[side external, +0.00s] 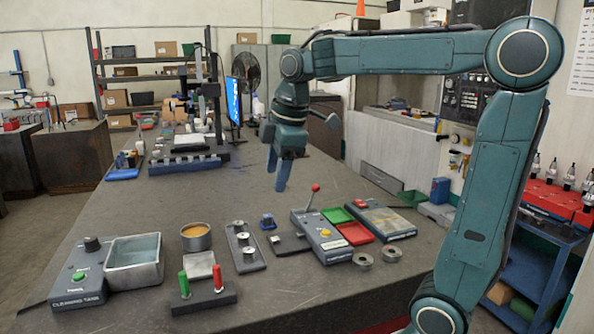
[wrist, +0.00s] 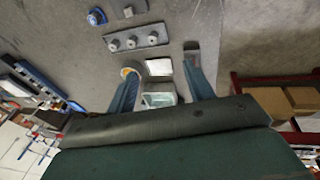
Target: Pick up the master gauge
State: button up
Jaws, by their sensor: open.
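No part carries a readable label as the master gauge, so I cannot tell for sure which it is. A small blue piece (side external: 268,221) stands on the table; it also shows top left in the wrist view (wrist: 96,16). Two metal rings (side external: 363,259) lie at the right front. My gripper (side external: 281,178) is open and empty, well above the table, pointing down. Its spread fingers show in the wrist view (wrist: 162,88).
A cleaning tank (side external: 134,272), a round tan-filled pot (side external: 196,238) and a stand with green and red handles (side external: 203,303) occupy the left front. A console with a red-knobbed lever (side external: 322,240) and green and red trays (side external: 354,234) stand right. The table behind is clearer.

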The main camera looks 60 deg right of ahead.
jog(key=w+d+f+n+g, duration=0.2)
jog(key=w+d+n, duration=0.4)
jog(key=w+d, duration=0.3)
jog(key=n+g, duration=0.1)
jog(key=n, duration=0.4)
send_over(268, 215)
notch_tip(268, 215, down, 6)
jog(key=shift+a+r+y, duration=0.1)
jog(key=shift+r+y, duration=0.1)
jog(key=shift+y, duration=0.2)
jog(key=shift+f, duration=4.3)
jog(key=shift+f, duration=0.15)
jog(key=shift+f, duration=2.45)
jog(key=shift+c, duration=0.4)
grip_shut()
